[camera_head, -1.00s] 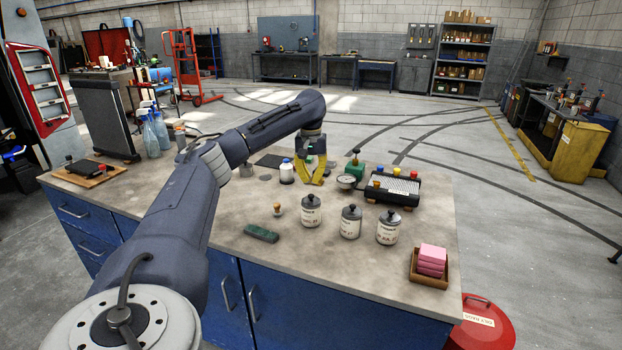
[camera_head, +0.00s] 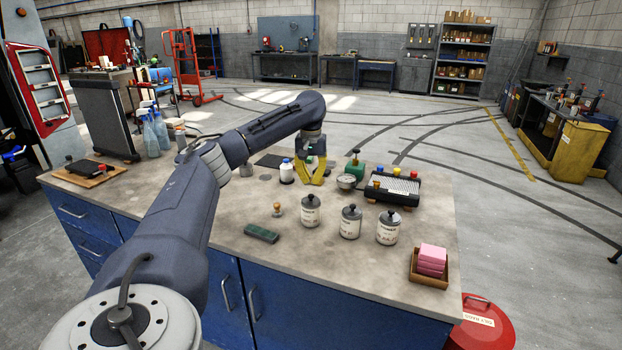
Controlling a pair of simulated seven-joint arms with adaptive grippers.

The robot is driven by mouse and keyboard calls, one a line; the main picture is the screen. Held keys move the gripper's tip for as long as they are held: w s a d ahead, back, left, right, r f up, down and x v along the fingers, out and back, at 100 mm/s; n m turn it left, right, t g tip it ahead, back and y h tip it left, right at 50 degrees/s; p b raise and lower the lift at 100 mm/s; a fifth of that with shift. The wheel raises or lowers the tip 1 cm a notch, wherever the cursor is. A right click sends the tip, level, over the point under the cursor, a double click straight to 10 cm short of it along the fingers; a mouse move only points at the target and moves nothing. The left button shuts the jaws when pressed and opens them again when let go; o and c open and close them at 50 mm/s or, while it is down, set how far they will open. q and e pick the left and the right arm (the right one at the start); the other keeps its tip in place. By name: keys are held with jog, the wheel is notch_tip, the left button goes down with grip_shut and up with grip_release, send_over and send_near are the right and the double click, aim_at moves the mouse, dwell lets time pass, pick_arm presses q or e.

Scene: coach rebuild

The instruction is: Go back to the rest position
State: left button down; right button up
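My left arm reaches in from the left over the workbench (camera_head: 340,258). Its gripper (camera_head: 315,183) has yellow fingers and points down over the bench's back half. The fingers slant inward and their tips come together with nothing visible held between them. A small white bottle with a blue cap (camera_head: 286,173) stands just left of the gripper. A round gauge (camera_head: 346,182) lies just to its right. My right gripper is not in view.
Three lidded canisters (camera_head: 311,213) stand in front of the gripper, near a small knobbed piece (camera_head: 277,210) and a green block (camera_head: 261,234). A black rack with coloured knobs (camera_head: 394,190) is right. Pink blocks (camera_head: 432,258) sit in a wooden tray (camera_head: 428,279) near the right corner.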

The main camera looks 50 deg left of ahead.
aim_at(311, 195)
pick_arm(q)
jog(key=shift+f, duration=3.75)
jog(key=shift+r, duration=3.55)
